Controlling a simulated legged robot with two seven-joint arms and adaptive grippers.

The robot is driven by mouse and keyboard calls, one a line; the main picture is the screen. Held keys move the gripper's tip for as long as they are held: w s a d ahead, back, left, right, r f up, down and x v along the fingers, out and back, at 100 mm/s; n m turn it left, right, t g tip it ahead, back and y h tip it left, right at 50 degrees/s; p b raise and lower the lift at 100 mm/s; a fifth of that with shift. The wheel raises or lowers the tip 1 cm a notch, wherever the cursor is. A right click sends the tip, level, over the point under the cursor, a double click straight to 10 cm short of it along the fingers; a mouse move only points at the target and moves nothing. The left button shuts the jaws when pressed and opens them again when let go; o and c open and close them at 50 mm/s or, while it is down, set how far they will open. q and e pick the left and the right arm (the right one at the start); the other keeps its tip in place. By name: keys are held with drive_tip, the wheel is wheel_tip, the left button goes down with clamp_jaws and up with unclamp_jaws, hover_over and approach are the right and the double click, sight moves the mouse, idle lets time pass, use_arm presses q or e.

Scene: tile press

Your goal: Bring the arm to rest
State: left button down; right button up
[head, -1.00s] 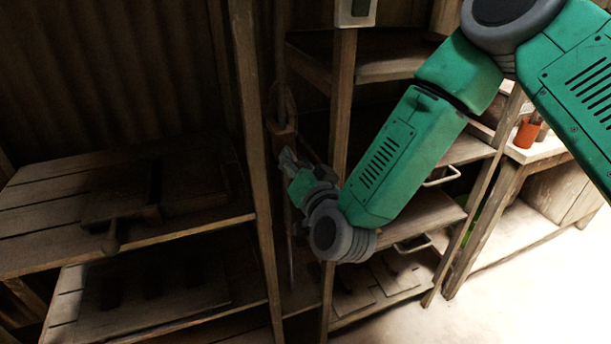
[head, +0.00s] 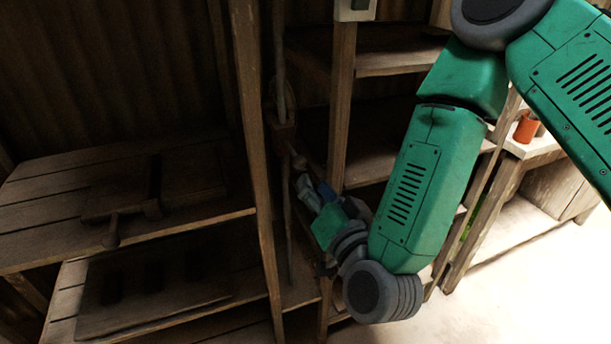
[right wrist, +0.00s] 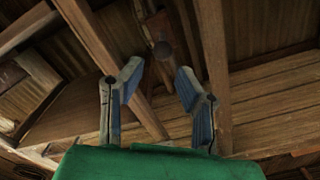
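My right arm, green with grey joints, comes in from the upper right of the head view and bends down to the middle. My right gripper (head: 308,187) is small and partly shaded there, in front of the wooden post. In the right wrist view its two blue-grey fingers (right wrist: 158,75) stand apart with nothing between them. Beyond the fingertips is a dark rounded knob (right wrist: 162,50) on a wooden piece, not clearly touched. In the head view a wooden block (head: 284,136) hangs by the post just above the gripper. My left gripper is not in view.
A slatted wooden bench (head: 50,195) with a dark T-shaped handle (head: 115,222) is at left, with a lower shelf below. Shelves (head: 400,62) stand behind my arm. An orange cup (head: 525,128) stands on a side table at right. Bright floor is clear at lower right.

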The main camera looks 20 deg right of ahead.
drive_tip(key=s+d+f+n+g+y, duration=0.15)
drive_tip(key=s+f+g, duration=0.25)
drive_tip(key=f, duration=0.5)
drive_tip(key=s+a+f+n+g, duration=0.1)
drive_tip(key=s+f+n+g, duration=0.25)
drive_tip(key=f, duration=0.55)
drive_tip(key=s+d+f+n+g+h, duration=0.1)
drive_tip(key=s+d+f+g, duration=0.4)
drive_tip(key=s, duration=0.4)
drive_tip(key=s+d+f+n+g+h, duration=0.1)
drive_tip(key=s+d+f+g, duration=0.4)
drive_tip(key=s, duration=0.5)
drive_tip(key=shift+d+f, duration=0.2)
drive_tip(key=shift+f, duration=0.5)
drive_tip(key=shift+w, duration=0.1)
